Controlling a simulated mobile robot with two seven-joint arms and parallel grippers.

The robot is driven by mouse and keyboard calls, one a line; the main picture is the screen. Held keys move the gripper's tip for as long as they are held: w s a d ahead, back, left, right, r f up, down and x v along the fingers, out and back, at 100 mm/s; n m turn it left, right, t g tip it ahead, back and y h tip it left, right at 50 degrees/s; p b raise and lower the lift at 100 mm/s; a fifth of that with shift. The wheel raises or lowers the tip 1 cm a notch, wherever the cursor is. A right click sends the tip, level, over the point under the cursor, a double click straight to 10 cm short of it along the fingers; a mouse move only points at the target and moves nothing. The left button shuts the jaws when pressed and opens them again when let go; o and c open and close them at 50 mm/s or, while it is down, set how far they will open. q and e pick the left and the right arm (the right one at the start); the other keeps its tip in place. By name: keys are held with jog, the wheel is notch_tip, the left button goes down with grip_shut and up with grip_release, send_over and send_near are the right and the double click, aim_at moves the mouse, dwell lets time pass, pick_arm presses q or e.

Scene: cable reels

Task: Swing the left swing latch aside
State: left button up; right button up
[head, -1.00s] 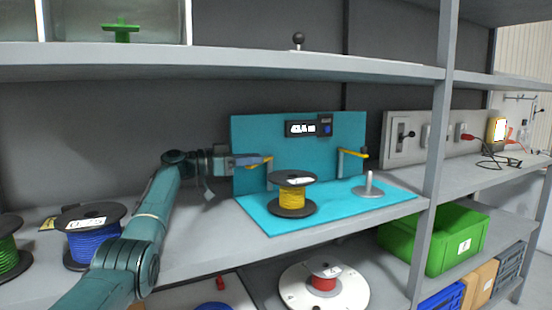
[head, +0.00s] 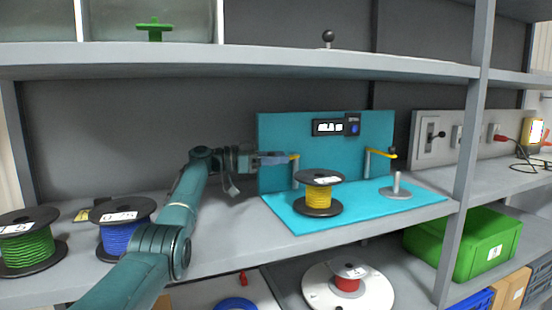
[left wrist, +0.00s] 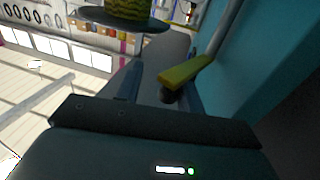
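The left swing latch (head: 295,157) is a yellow arm on a grey post in front of the turquoise back panel. It also shows in the left wrist view (left wrist: 186,71), with a dark knob under its near end. My left gripper (head: 284,159) is at this latch. In the left wrist view its two fingers (left wrist: 160,82) stand apart, with the latch's near end close to the right finger. I cannot tell whether they touch. The right swing latch (head: 381,153) is yellow with a dark knob. My right gripper is not in view.
A yellow cable reel (head: 318,196) stands on the turquoise base (head: 350,214), just right of the latch. A metal spindle (head: 396,185) stands farther right. Blue (head: 124,235) and green (head: 30,250) reels stand at the left. The upper shelf (head: 240,62) runs above my arm.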

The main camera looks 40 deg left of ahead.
pick_arm(q)
jog(key=shift+r, duration=0.15)
notch_tip(320, 180, up, 10)
jog(key=p, duration=0.3)
jog(key=shift+c, duration=0.2)
